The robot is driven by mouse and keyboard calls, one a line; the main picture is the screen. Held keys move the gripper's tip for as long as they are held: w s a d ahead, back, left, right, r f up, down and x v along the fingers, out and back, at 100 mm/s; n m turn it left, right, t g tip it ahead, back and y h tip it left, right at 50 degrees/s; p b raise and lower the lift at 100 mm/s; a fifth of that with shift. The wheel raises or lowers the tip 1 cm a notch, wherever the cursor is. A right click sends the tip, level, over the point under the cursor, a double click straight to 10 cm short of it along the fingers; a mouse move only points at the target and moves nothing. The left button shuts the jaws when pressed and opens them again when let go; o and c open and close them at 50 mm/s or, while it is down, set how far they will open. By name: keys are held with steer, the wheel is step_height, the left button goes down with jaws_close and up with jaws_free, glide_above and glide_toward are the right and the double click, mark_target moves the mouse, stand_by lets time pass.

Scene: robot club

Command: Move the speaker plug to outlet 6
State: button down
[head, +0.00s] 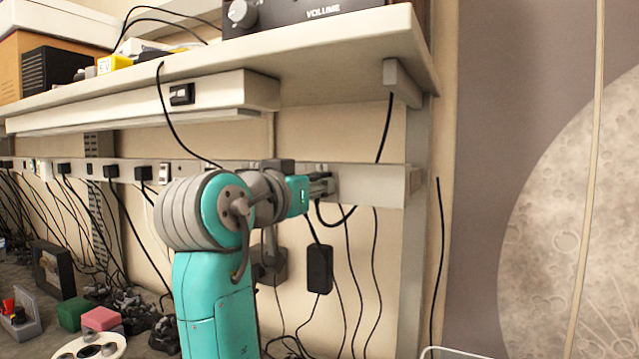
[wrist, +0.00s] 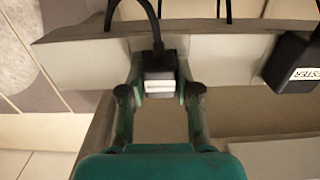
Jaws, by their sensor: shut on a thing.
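My gripper (wrist: 159,82) is shut on a black plug (wrist: 157,64) with a white label too blurred to read. A finger closes on each side of it. A black cord leaves the plug toward the top of the wrist view. The plug is in front of the pale outlet strip (wrist: 85,62); I cannot tell whether it is seated in an outlet. In the head view my gripper (head: 322,187) is at the right end of the outlet strip (head: 386,184), and a black cord loops below it. The plug itself is mostly hidden there, and no outlet numbers are readable.
A black adapter (wrist: 292,62) with a partly visible label ending "ESTER" sits on the strip beside the held plug. Several black plugs (head: 110,171) with hanging cords fill the strip's left part. A shelf (head: 330,52) overhangs the strip. A black box (head: 319,268) hangs below.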

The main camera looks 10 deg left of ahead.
steer(key=c, duration=1.4)
jaws_free()
jaws_close()
steer(key=shift+v, duration=1.3)
steer(key=shift+v, duration=1.55)
